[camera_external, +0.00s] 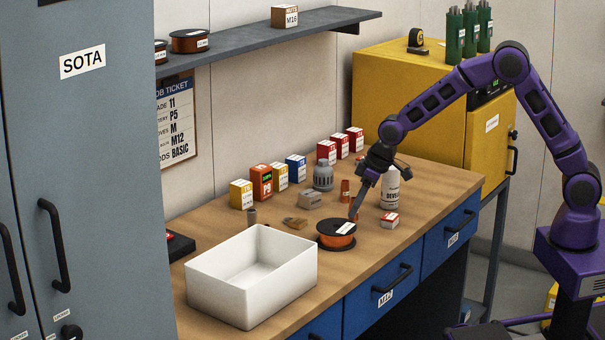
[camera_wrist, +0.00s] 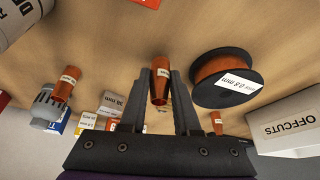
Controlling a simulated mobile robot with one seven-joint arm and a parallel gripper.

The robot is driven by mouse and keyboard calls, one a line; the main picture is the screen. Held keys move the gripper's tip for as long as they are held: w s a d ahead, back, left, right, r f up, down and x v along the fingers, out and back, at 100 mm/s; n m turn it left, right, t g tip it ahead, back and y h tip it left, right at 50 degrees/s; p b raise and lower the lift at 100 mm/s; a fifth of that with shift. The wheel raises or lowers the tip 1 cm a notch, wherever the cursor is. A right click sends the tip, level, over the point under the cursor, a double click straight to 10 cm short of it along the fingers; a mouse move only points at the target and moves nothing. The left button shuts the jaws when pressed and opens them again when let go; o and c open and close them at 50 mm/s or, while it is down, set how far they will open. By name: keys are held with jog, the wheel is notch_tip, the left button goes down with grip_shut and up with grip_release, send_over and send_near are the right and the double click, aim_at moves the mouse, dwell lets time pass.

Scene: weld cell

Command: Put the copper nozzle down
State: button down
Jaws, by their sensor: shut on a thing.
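My gripper (camera_wrist: 160,75) is shut on a copper nozzle (camera_wrist: 160,88), which sits between the two fingers in the wrist view and carries a small pale label. In the external view my gripper (camera_external: 355,212) points down, low over the bench just behind the black-rimmed spool of orange wire (camera_external: 337,241). The held nozzle is mostly hidden there, and I cannot tell whether it touches the bench (camera_external: 425,195). A similar labelled copper nozzle (camera_wrist: 65,86) stands at the left in the wrist view, and another copper piece (camera_wrist: 216,122) is at the right.
A white bin (camera_external: 217,290), labelled OFFCUTS in the wrist view (camera_wrist: 295,125), stands at the front left. A white bottle (camera_external: 391,192) and a small red-and-white box (camera_external: 389,220) are right of my gripper. Several small boxes line the back. The bench's right end is clear.

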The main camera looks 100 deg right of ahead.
jog(key=shift+f, duration=1)
jog(key=c, duration=0.6)
grip_release()
jog(key=shift+c, duration=0.2)
jog(key=shift+r, duration=0.5)
jog(key=v, duration=1.1)
jog(key=shift+s+r, duration=0.15)
jog(key=shift+s, duration=0.05)
jog(key=shift+c, duration=0.2)
